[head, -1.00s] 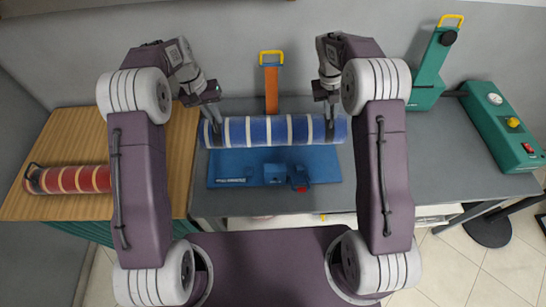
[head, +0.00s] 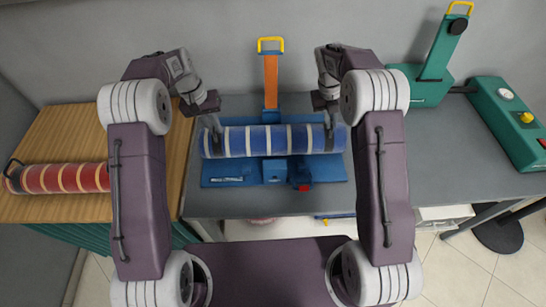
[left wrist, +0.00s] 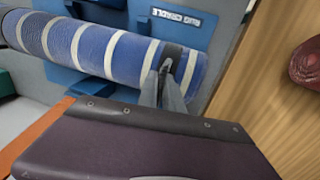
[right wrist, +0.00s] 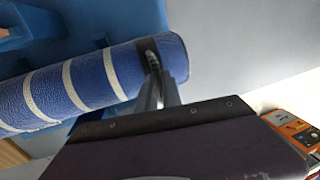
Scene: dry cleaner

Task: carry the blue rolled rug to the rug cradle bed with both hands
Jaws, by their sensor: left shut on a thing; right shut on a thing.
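The blue rolled rug (head: 270,140) has white stripes and a dark band near each end. It lies level from left to right over the back part of the blue rug cradle bed (head: 328,172); I cannot tell whether it touches it. My left gripper (head: 216,138) is shut on the rug's left band, and its fingers show on that band in the left wrist view (left wrist: 168,85). My right gripper (head: 330,128) is shut on the right band, seen also in the right wrist view (right wrist: 154,75). The cradle's label shows in the left wrist view.
An orange post with a yellow handle (head: 271,80) stands behind the rug. A red striped roll (head: 65,179) lies on the wooden table (head: 60,130) at left. Green machines (head: 508,125) stand at right. The grey bench (head: 430,150) between is clear.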

